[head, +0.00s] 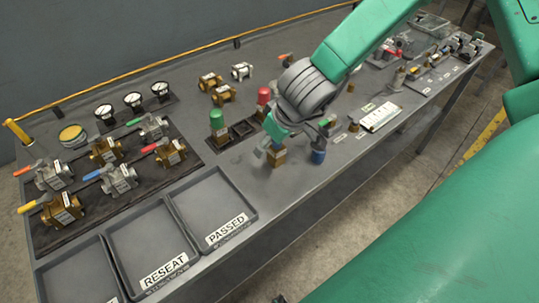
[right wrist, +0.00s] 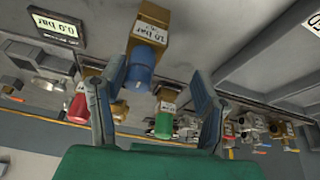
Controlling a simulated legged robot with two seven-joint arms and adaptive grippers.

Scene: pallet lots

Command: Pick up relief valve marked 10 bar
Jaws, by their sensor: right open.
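A relief valve with a brass body and a blue cap shows in the right wrist view (right wrist: 148,65), which looks upside down. Its white label seems to read 10 bar, but the print is blurred. In the head view its brass body (head: 276,158) stands upright near the bench's front edge, and my gripper hides its cap. My right gripper (right wrist: 158,76) is open, its two fingers on either side of the cap in that view; contact cannot be told. In the head view the right gripper (head: 277,133) is just above the brass body. My left gripper is out of view.
The PASSED tray (head: 213,207) and RESEAT tray (head: 150,250) lie left of the valve. Green-capped (head: 217,125) and red-capped (head: 263,97) valves stand behind. A blue part (head: 318,157) stands close right. A 0.0 bar display (right wrist: 57,30) shows in the wrist view.

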